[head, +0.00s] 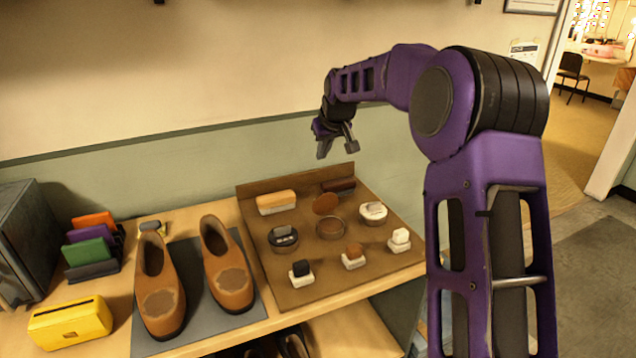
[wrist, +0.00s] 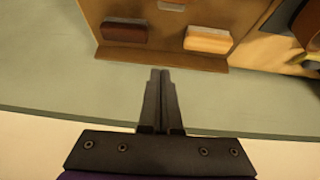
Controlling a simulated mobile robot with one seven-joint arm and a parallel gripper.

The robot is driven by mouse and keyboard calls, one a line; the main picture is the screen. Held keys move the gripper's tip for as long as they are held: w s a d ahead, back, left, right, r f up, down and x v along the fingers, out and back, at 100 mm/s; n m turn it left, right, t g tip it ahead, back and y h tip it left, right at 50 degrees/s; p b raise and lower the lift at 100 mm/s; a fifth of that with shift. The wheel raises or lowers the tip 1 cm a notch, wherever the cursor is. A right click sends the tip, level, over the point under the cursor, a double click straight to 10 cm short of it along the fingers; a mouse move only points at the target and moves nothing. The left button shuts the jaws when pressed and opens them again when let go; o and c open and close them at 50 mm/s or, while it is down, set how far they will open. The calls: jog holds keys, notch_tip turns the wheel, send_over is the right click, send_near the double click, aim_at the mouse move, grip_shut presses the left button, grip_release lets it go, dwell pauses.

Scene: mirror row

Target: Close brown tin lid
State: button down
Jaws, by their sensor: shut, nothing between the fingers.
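The brown tin (head: 330,229) sits open on the brown board, near its middle. Its round brown lid (head: 326,204) stands raised at the tin's far edge. My gripper (head: 337,146) is up above the board's back edge, behind and well above the tin, touching nothing. In the wrist view its two fingers (wrist: 161,78) are together and empty. The tin and its lid cannot be made out in the wrist view.
A black tin (head: 283,238) and a white tin (head: 373,212) flank the brown tin. A tan brush (head: 277,202) and a dark brush (head: 338,186) lie behind; several small daubers stand in front. Brown shoes (head: 229,265) stand left. Air around my gripper is clear.

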aim_at(323, 201)
jog(key=shift+g, duration=0.4)
jog(key=x, duration=0.3)
jog(key=s+x, duration=0.1)
jog(key=x, duration=0.7)
jog(key=shift+s+f, duration=0.15)
jog(key=shift+f, duration=0.4)
jog(key=s, duration=0.1)
jog(key=s+d, duration=0.1)
jog(key=s, duration=0.1)
jog(key=shift+s+f, duration=0.15)
jog(key=shift+s, duration=0.25)
jog(key=shift+s+d+b, duration=0.1)
jog(key=shift+d+b, duration=0.05)
jog(key=shift+b, duration=0.5)
jog(key=shift+s+t+y, duration=0.15)
jog(key=shift+t+y, duration=0.15)
jog(key=shift+t, duration=0.1)
jog(key=shift+s+d+t+b, duration=0.1)
jog(key=shift+s+t+b, duration=0.15)
jog(key=shift+b, duration=0.45)
